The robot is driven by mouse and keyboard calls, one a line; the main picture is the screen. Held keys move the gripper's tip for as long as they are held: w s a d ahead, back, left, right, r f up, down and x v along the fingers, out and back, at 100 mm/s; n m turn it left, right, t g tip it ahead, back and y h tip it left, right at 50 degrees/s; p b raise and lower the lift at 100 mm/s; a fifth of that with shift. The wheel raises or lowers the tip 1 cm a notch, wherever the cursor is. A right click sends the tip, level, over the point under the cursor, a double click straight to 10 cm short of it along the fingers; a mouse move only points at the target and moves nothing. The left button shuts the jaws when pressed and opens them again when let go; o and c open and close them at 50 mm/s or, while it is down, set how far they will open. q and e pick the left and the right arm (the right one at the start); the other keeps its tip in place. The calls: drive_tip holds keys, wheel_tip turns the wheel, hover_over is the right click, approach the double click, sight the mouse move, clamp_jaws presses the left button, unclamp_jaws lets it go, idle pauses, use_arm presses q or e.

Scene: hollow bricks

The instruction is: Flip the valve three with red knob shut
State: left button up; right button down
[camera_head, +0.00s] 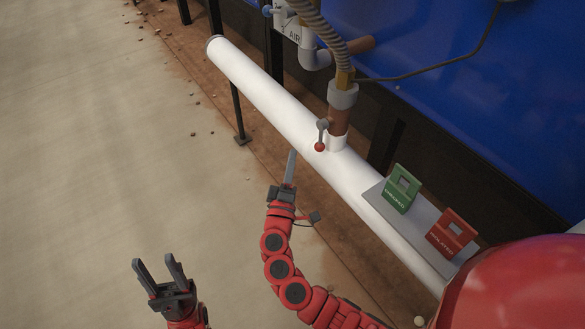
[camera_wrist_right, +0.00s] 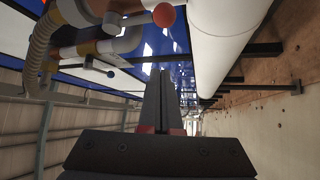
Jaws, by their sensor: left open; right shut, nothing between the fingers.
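The valve with the red knob (camera_head: 320,146) sits on a copper-coloured vertical pipe (camera_head: 339,121) that rises from the white horizontal pipe. Its grey lever hangs down, with the red ball at its lower end. In the right wrist view the red knob (camera_wrist_right: 164,15) is at the top, above and apart from the fingers. My right gripper (camera_head: 291,155) is shut and empty, just left of and below the knob, near the white pipe's side; its fingers also show in the right wrist view (camera_wrist_right: 158,78). My left gripper (camera_head: 156,262) is open and empty over the floor at lower left.
The white pipe (camera_head: 262,95) runs diagonally across the view. A green tag block (camera_head: 401,189) and a red one (camera_head: 452,233) stand on a grey plate (camera_head: 418,226) on it. A ribbed hose (camera_head: 322,28) hangs above. The concrete floor at left is mostly clear.

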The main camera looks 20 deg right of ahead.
sight(322, 124)
drive_tip(key=d, duration=0.1)
drive_tip(key=w+d, duration=0.1)
drive_tip(key=d, duration=0.1)
drive_tip(key=w+d+b, duration=0.1)
drive_tip(key=d, duration=0.1)
drive_tip(key=shift+w+d+r, duration=0.1)
drive_tip(key=shift+w, duration=0.15)
drive_tip(key=s+d+r+n+g+y+p, duration=0.1)
drive_tip(key=s+r+n+g+p, duration=0.6)
drive_tip(key=p, duration=4.2)
drive_tip(key=shift+s+d+n+g+y, duration=0.35)
drive_tip(key=shift+d+n+g, duration=0.55)
drive_tip(key=shift+n+g, duration=1.5)
drive_tip(key=shift+s+r+m+g, duration=0.1)
drive_tip(key=shift+m+g, duration=0.6)
drive_tip(key=shift+g, duration=0.1)
